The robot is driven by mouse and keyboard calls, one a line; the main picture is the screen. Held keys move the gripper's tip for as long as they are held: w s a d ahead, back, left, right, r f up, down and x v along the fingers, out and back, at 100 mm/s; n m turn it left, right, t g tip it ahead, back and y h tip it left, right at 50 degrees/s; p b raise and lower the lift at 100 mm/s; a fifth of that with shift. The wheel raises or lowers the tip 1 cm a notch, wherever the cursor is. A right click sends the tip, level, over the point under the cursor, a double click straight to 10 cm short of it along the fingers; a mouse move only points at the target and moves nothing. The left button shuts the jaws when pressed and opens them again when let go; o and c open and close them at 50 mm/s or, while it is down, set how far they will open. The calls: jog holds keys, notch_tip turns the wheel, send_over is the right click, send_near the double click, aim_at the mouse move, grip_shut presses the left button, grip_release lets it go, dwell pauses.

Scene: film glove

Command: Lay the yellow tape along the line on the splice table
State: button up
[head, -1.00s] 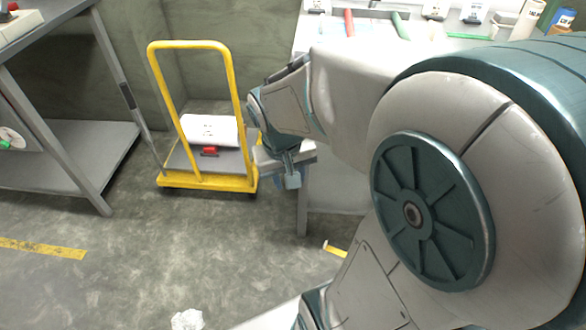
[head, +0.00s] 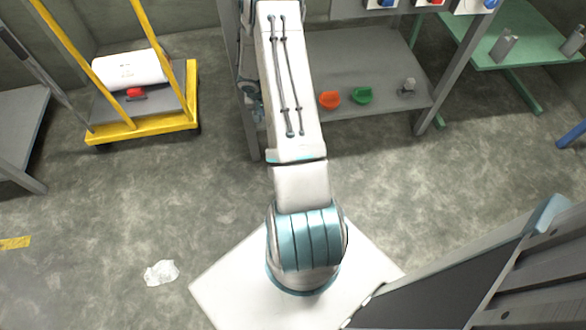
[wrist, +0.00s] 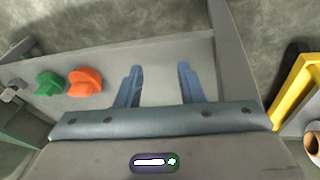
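My gripper (wrist: 158,75) shows in the wrist view with its two blue fingers apart and nothing between them. It is over or beside a grey lower shelf (wrist: 205,55); the exact height is hard to tell. In the head view my arm reaches away from me, and its far end is mostly hidden beside the bench at the top. I cannot make out a loose yellow tape or a marked table line in either view. I cannot tell which table is the splice table.
A yellow trolley (head: 140,130) carries a white roll (head: 130,68). A green table (head: 480,25) stands right. A crumpled scrap (head: 161,273) and yellow floor strip (head: 15,242) lie left.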

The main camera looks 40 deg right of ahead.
jog(key=s+f+b, duration=0.1)
jog(key=f, duration=0.8)
jog(key=s+d+f+m+y+b, duration=0.1)
jog(key=f+b, duration=0.1)
jog(key=f, duration=0.8)
jog(key=s+f+m+y+b, duration=0.1)
jog(key=f+b, duration=0.1)
jog(key=f, duration=0.7)
jog(key=shift+d+f, duration=0.2)
jog(key=shift+d, duration=0.1)
jog(key=shift+w+d+f+b, duration=0.1)
jog(key=shift+d+f+b, duration=0.05)
jog(key=shift+f+b, duration=0.65)
jog(key=shift+w+d+f+b, duration=0.15)
jog(key=shift+f+b, duration=0.3)
jog(key=shift+f, duration=0.65)
jog(key=shift+w+d+f+b, duration=0.1)
jog(key=shift+d+f+b, duration=0.1)
jog(key=shift+f+b, duration=0.6)
jog(key=shift+f, duration=0.1)
grip_shut()
